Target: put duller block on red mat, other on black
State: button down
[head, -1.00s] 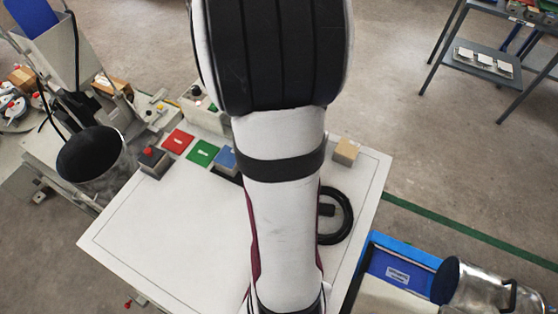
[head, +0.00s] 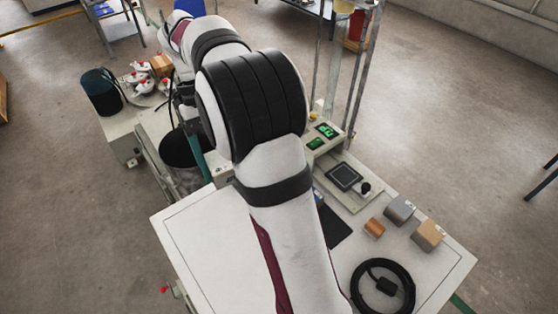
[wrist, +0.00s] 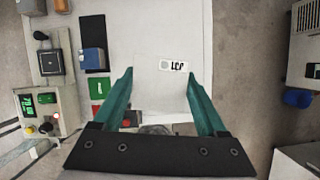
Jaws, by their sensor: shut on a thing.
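My gripper (wrist: 158,76) shows in the wrist view, its two teal fingers apart around what it holds. A blue block (wrist: 93,62) sits on the black mat (wrist: 97,45). In the head view my arm partly hides the black mat (head: 336,228) and blue block (head: 318,196).
A green mat (wrist: 98,88) lies beside the black mat. A display panel (wrist: 45,110) is at the left.

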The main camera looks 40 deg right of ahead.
jog(key=w+d+f+m+t, duration=0.2)
jog(key=w+d+f+m, duration=0.2)
jog(key=m, duration=0.4)
jog(key=w+d+f+m+t+y, duration=0.1)
jog(key=w+d+f+m+t, duration=0.2)
jog(key=m, duration=0.6)
jog(key=w+d+f+m+t+y, duration=0.1)
jog(key=w+d+f+m+t, duration=0.1)
jog(key=w+d+f+m, duration=0.3)
notch_tip(320, 180, down, 2)
jog(key=shift+w+d+m+t, duration=0.15)
jog(key=shift+m+t, duration=0.25)
jog(key=shift+m, duration=1.7)
jog(key=shift+w+d+f+m+t+h, duration=0.2)
jog(key=shift+d+f+m+h, duration=0.25)
jog(key=shift+d+f+m, duration=0.85)
jog(key=shift+w+d+f+m+t+h, duration=0.15)
jog(key=shift+w+d+f+m+h, duration=0.2)
jog(key=shift+d+f+m, duration=1)
jog(key=shift+w+d+f+m+t+h, duration=0.15)
jog(key=shift+d+f+m+h, duration=0.55)
jog(key=shift+f+m, duration=1)
jog(key=shift+d+f+n, duration=0.15)
jog(key=shift+f+n, duration=0.1)
jog(key=shift+f, duration=0.2)
grip_release()
jog(key=shift+s, duration=0.1)
jog(key=shift+r, duration=2.95)
